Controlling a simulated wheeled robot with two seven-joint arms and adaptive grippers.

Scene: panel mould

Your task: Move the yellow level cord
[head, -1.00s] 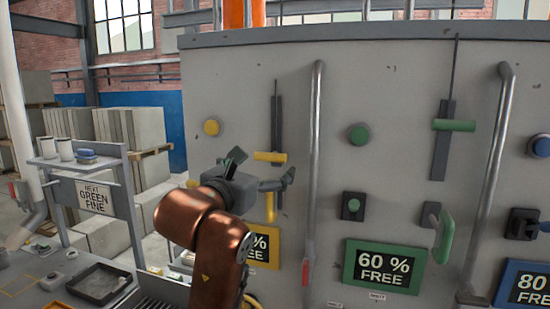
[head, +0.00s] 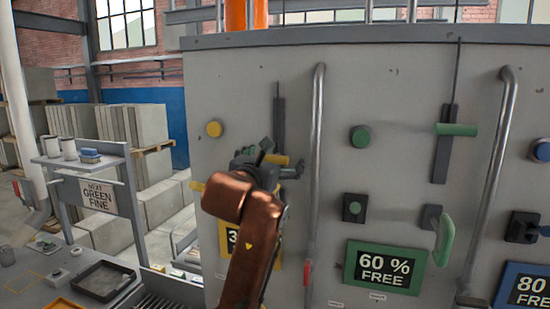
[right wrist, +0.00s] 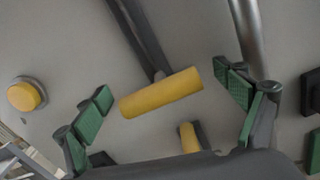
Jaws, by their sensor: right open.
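The yellow level cord has a yellow bar handle (head: 281,160) at a dark slotted strip on the grey panel. In the head view my right gripper (head: 270,161) is in front of it and hides part of it. In the right wrist view the yellow handle (right wrist: 160,93) lies tilted between the green-padded fingers of my right gripper (right wrist: 163,85). The fingers are open, one on each side of the handle, with visible gaps in the picture. A second, smaller yellow handle (right wrist: 189,137) shows below it. My left gripper is not in view.
A vertical metal rail (head: 316,170) stands just right of the yellow handle. A yellow knob (head: 214,129) is to its left. A green cord handle (head: 456,130) and green lever (head: 445,240) are farther right. A workbench with a dark tray (head: 103,284) is at lower left.

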